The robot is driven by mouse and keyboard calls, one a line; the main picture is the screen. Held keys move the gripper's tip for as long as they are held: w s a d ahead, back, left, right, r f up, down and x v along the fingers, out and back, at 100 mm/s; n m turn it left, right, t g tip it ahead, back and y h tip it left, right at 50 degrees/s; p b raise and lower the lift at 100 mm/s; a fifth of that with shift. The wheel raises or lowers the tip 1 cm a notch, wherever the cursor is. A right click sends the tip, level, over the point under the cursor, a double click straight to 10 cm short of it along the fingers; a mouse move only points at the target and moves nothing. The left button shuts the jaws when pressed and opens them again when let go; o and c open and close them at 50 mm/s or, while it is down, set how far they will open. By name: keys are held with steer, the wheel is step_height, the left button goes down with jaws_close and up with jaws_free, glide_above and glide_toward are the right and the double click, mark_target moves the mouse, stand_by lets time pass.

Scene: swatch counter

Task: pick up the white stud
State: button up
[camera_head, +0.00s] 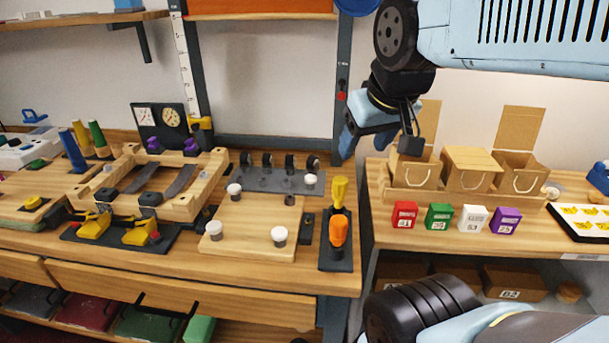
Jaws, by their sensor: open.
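Several white-topped studs stand near the corners of a pale wooden board (250,222) on the left counter. One white stud (214,230) is at the front left and another white stud (279,236) is at the front right. A third white stud (234,190) is at the back left, and a small white-topped piece (310,181) is at the back right. I cannot tell which one the task means. My gripper (379,143) is open and empty, high up to the right of the board, in front of the wall and paper bags. It is well apart from the studs.
A dark holder (336,262) with yellow and orange handled tools stands right of the board. Black knobs (267,160) line its back. A wooden frame (125,205) with clamps is left. On the right counter are paper bags (415,170) and coloured numbered blocks (438,217).

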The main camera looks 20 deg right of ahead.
steer(key=shift+o, duration=0.5)
steer(key=w+f+n+g+h, duration=0.1)
steer(key=w+f+n, duration=0.1)
steer(key=w+n, duration=0.5)
steer(key=shift+w+n, duration=0.3)
steer(key=shift+w, duration=0.05)
steer(key=n+g+h, duration=0.1)
steer(key=n+h, duration=0.1)
steer(key=n, duration=1.8)
glide_toward(310, 178)
steer(key=x, duration=1)
steer(key=shift+w+f, duration=0.1)
steer(key=shift+f, duration=0.25)
steer(key=shift+c, duration=0.2)
steer(key=c, duration=1)
steer(key=shift+r, duration=0.1)
steer(key=shift+c, duration=0.2)
step_height(310, 178, up, 18)
